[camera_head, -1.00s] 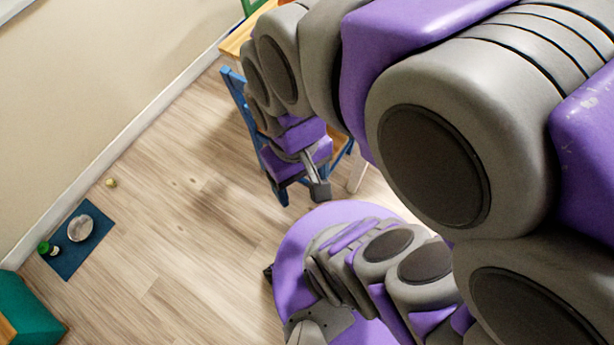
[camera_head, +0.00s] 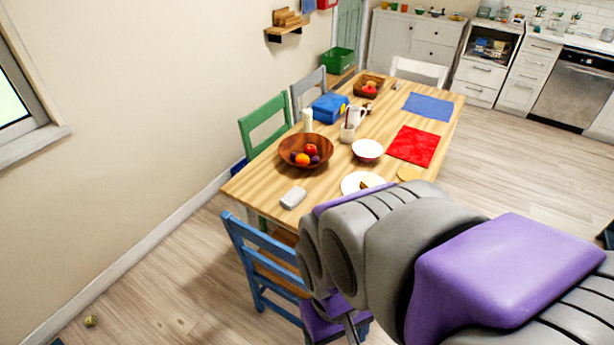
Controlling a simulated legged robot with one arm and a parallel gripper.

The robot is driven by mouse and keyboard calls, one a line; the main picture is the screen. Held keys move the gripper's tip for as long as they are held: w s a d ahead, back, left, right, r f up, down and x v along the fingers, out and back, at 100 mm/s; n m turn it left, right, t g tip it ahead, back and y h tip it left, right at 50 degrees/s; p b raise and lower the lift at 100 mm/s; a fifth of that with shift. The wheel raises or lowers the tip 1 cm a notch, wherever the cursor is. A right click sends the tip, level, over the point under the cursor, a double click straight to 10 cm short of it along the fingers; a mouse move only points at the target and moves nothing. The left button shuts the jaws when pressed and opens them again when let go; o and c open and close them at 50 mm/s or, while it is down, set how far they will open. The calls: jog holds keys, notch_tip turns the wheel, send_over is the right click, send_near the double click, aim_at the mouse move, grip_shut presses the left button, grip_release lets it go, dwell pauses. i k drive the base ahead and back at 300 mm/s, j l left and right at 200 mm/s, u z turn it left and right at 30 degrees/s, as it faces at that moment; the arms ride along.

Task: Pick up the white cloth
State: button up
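A small white item (camera_head: 293,197), which may be the folded white cloth, lies near the front left edge of the wooden table (camera_head: 262,187). It is too small to be sure what it is. My gripper (camera_head: 351,330) hangs at the bottom of the view, below the table's near end and beside the blue chair. It is apart from the white item. Only a narrow grey part of it shows; the rest is hidden by my arm and cut off by the frame edge, so I cannot see whether its fingers are open.
A wooden fruit bowl (camera_head: 305,151), a white plate (camera_head: 361,184), a white bowl (camera_head: 367,150), a red mat (camera_head: 414,146) and a blue mat (camera_head: 428,107) are on the table. A blue chair (camera_head: 262,260) stands at the near end, a green chair (camera_head: 264,125) on the left side.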

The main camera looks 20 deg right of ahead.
aim_at(297, 194)
jog(key=l+z, duration=0.1)
jog(key=z, duration=0.25)
jog(key=u, duration=0.95)
jog(key=z, duration=0.95)
jog(key=i+j+z, duration=0.1)
jog(key=j, duration=0.25)
jog(key=i+j+z, duration=0.1)
jog(key=i+j, duration=0.45)
jog(key=j, duration=0.25)
jog(key=i+j+z, duration=0.15)
jog(key=j, duration=0.2)
